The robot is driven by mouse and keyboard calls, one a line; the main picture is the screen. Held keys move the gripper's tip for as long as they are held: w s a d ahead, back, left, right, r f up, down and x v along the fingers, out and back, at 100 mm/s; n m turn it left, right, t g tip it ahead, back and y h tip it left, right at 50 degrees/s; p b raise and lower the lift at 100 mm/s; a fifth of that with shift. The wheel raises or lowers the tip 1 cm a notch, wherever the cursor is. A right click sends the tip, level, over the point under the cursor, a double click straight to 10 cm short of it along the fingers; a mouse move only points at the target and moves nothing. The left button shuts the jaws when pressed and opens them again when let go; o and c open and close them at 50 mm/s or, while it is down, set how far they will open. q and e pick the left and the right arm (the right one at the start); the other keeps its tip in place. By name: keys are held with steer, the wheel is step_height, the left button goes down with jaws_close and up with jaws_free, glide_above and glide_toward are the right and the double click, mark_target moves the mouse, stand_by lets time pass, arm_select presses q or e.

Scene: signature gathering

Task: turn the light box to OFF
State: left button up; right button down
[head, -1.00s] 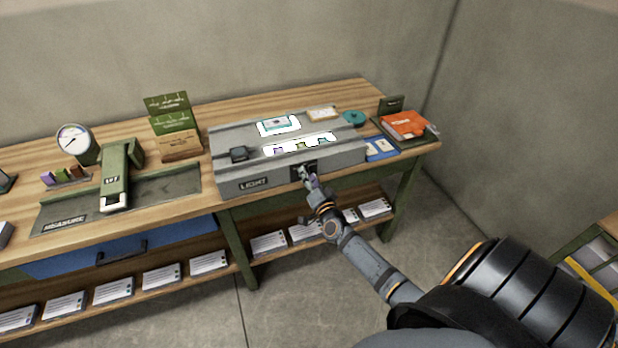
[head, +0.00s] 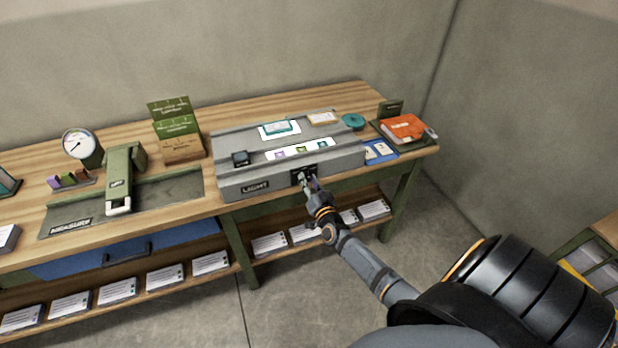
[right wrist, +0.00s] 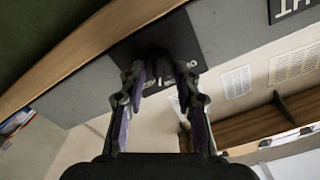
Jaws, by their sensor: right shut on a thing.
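The light box (head: 232,178) is a long grey case labelled LIGHT, standing on the wooden bench. White panels (head: 325,144) show on its top, with small cards lying on them. A black switch plate (head: 318,169) is on its front face, right of the label. My right gripper (head: 307,178) reaches up to this plate. In the right wrist view its fingers (right wrist: 162,78) are shut on a dark knob (right wrist: 160,58) on the plate. The knob's setting is hard to read there, as the fingers and shadow cover it. My left gripper is out of view.
A green stapler-like tool (head: 121,175) stands on the MEASURE board at left, near a dial gauge (head: 79,143). Blue cards (head: 380,151) and an orange book (head: 402,127) lie right of the box. Card stacks fill the lower shelf (head: 240,275). The floor in front is clear.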

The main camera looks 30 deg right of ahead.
steer(key=n+p, duration=0.1)
steer(key=n, duration=0.1)
steer(key=n+p, duration=0.2)
steer(key=shift+a+r+n, duration=0.1)
steer(key=shift+r+n, duration=0.1)
steer(key=shift+n, duration=0.1)
steer(key=shift+w+a+f+n+p, duration=0.15)
steer(key=shift+n+p, duration=1.1)
steer(key=shift+n, duration=1.5)
steer(key=shift+s+a+f+n+p, duration=0.1)
steer(key=shift+n+p, duration=1.1)
steer(key=shift+n, duration=1.55)
steer(key=c, duration=1)
jaws_free()
